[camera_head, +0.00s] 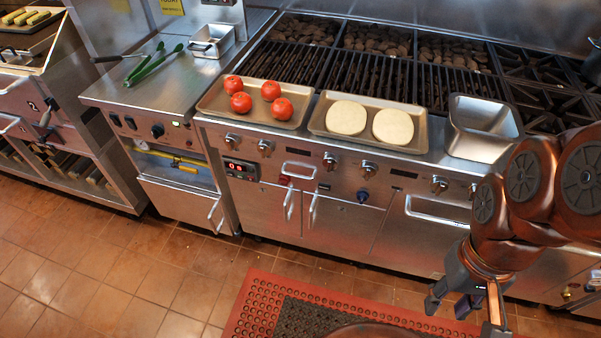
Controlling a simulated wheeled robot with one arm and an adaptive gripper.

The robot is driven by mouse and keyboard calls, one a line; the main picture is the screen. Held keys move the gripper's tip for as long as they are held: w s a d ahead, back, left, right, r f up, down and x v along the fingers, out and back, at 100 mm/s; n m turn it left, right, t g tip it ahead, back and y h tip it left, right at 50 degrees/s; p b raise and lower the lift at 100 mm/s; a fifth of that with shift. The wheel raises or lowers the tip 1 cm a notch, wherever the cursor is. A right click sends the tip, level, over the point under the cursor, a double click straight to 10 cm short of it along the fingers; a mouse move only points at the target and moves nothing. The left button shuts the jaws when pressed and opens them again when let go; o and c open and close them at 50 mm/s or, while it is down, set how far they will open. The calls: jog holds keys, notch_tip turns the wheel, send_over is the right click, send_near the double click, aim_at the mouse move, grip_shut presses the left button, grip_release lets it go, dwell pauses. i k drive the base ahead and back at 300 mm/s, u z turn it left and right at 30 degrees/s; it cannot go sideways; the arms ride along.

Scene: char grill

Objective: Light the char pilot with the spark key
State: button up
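The char grill (400,82) stands across the middle, with dark grates and a steel front. A small black control panel (240,169) with a red light is on its front at the left. A red part (284,180) and a blue knob (362,196) sit lower on the front; I cannot tell whether either is the spark key. No pilot flame is visible. My gripper (450,304) hangs at the lower right, in front of the grill and above the floor mat. Its fingers are apart, and nothing shows between them.
A tray of tomatoes (208,104), a tray with two pale rounds (317,122) and an empty steel pan (483,143) line the grill ledge. Door handles stick out from the front. A red mat (246,308) lies on the tiles; the floor at left is clear.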

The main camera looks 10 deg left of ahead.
aim_at(321, 186)
jog(key=u, duration=4.35)
jog(key=k, duration=1)
jog(key=z, duration=0.5)
